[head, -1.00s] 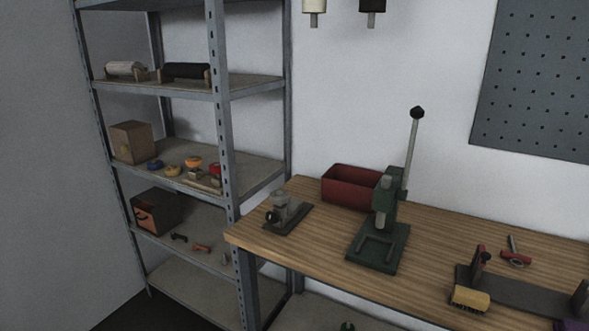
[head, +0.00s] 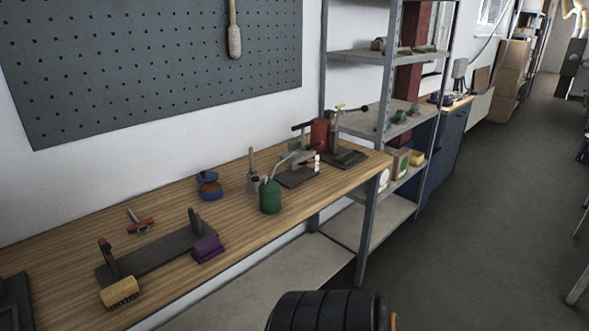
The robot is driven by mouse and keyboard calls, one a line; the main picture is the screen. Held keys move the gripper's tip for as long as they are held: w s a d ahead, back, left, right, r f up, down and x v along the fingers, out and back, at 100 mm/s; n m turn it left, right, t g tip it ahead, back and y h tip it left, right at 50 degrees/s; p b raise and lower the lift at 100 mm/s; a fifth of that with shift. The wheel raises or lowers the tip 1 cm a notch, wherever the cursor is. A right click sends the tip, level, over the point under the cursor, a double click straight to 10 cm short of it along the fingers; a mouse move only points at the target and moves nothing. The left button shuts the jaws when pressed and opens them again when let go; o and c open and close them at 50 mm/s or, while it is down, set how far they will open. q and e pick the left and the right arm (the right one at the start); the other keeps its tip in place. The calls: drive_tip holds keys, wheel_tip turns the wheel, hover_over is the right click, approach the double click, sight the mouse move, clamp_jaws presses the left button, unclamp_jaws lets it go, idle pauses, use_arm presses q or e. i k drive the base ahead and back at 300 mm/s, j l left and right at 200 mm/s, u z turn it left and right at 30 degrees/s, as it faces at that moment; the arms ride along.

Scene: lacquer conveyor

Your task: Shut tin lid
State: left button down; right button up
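A small blue round tin (head: 210,192) stands on the wooden workbench towards the back, in the middle of the head view. It shows brown inside or on its front. A blue lid (head: 207,177) is above it, raised and apart from the rim at the front; whether it is hinged at the back is too small to tell. Neither of my grippers is in view.
On the workbench (head: 75,220), a green can (head: 270,197) and a grey bottle (head: 253,183) stand right of the tin. A purple block (head: 207,249), a yellow brush (head: 120,292) and a red-handled tool (head: 140,226) lie nearer. Open floor (head: 480,230) is at right.

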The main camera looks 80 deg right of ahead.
sight(204, 177)
drive_tip(key=z, duration=1.9)
